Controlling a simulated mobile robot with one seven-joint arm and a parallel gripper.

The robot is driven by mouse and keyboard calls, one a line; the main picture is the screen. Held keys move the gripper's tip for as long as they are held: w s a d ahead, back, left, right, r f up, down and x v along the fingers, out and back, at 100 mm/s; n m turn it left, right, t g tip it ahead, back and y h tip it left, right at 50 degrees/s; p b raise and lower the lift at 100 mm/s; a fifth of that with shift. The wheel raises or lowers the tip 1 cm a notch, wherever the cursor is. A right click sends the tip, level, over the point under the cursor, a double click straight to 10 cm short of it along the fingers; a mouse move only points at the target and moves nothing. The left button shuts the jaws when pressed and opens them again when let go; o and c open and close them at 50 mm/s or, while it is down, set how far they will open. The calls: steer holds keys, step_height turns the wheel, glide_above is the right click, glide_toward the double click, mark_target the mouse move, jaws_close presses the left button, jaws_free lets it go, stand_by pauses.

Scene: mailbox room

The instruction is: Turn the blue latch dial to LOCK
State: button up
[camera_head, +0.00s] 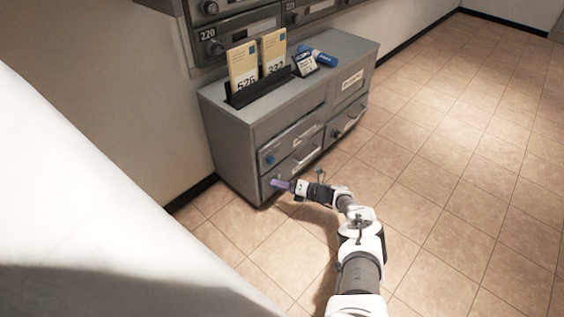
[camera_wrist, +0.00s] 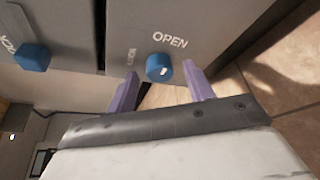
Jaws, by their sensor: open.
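A blue latch dial (camera_wrist: 158,68) sits on the grey cabinet front in the wrist view, with a small white mark on its face. The word OPEN (camera_wrist: 170,40) is printed above it, and a smaller sideways label, hard to read, is to its left. I cannot tell which label the mark points to. My gripper (camera_wrist: 160,75) is open, its purple fingers on either side of the dial; contact is not clear. In the head view my gripper (camera_head: 280,184) is at the cabinet's lower left drawer and hides that dial.
A second blue dial (camera_wrist: 32,57) is on the neighbouring drawer, also seen in the head view (camera_head: 270,160). The grey cabinet (camera_head: 225,130) has drawer handles near my gripper. The tiled floor at right is clear.

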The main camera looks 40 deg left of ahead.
steer(key=c, duration=1)
steer(key=shift+o, duration=0.2)
steer(key=shift+r+p, duration=0.15)
steer(key=shift+p, duration=0.2)
steer(key=shift+s+a+n+t+h+p, duration=0.1)
steer(key=shift+s+n+t+h+p, duration=0.15)
steer(key=shift+n+t+p, duration=1.45)
steer(key=shift+s+d+n+t+h+p, duration=0.1)
steer(key=shift+s+n+t+h+p, duration=0.15)
steer(key=shift+n+t+p, duration=1.5)
steer(key=shift+s+a+n+t+h+p, duration=0.2)
steer(key=shift+n+t+p, duration=0.45)
steer(key=shift+n+p, duration=2)
steer(key=shift+d, duration=0.1)
